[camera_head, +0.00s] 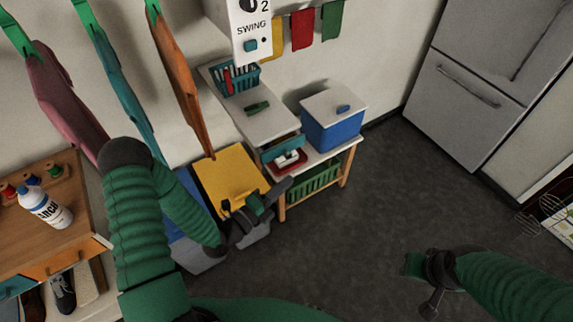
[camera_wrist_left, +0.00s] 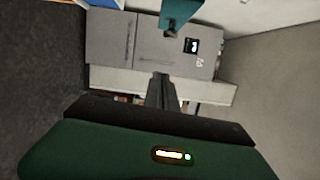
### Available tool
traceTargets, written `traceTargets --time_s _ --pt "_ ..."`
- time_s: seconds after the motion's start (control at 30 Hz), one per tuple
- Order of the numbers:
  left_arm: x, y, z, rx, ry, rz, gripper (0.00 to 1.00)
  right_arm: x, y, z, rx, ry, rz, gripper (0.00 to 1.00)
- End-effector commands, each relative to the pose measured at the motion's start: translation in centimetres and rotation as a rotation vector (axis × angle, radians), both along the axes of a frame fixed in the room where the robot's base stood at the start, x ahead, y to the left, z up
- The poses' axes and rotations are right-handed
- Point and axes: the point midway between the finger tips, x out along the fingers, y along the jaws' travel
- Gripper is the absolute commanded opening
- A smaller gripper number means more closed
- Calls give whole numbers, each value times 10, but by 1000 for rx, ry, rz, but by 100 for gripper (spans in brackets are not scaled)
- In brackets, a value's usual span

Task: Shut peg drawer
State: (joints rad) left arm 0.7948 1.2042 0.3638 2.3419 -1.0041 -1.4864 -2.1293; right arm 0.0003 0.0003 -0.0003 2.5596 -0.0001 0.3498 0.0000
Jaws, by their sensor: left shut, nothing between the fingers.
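The peg drawer looks to be the teal-fronted drawer (camera_head: 281,149) under the front end of the white worktop in the head view. It appears to stand out a little from the unit; its contents are too small to make out. My left gripper (camera_head: 284,187) is shut and empty, in front of and below the drawer, apart from it. The left wrist view shows its closed fingers (camera_wrist_left: 162,91) and a teal piece with a dark tip (camera_wrist_left: 178,12) above, possibly the drawer. My right gripper (camera_head: 425,272) is at the lower right, far from the drawer; its jaw state is unclear.
A blue box with a white lid (camera_head: 333,125) stands right of the drawer. A red tray (camera_head: 290,161) and green crate (camera_head: 313,181) sit below it. A yellow-lidded bin (camera_head: 229,174) is beside my left gripper. The grey floor (camera_head: 375,200) is clear toward the fridge (camera_head: 478,75).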

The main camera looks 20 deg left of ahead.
Motion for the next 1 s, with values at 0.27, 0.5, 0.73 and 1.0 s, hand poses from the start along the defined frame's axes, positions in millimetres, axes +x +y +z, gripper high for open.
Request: traceTargets --time_s 0.27,0.5,0.73,1.0 --pt "48 -2 4 2 0 5 0 0 0 15 0 0 1 35" --pt "61 13 4 1 0 0 0 0 0 18 0 0 0 35" --pt "61 15 3 0 1 -1 0 0 0 18 0 1 0 35" --pt "78 35 -1 6 -4 0 0 0 0 3 0 0 1 35"
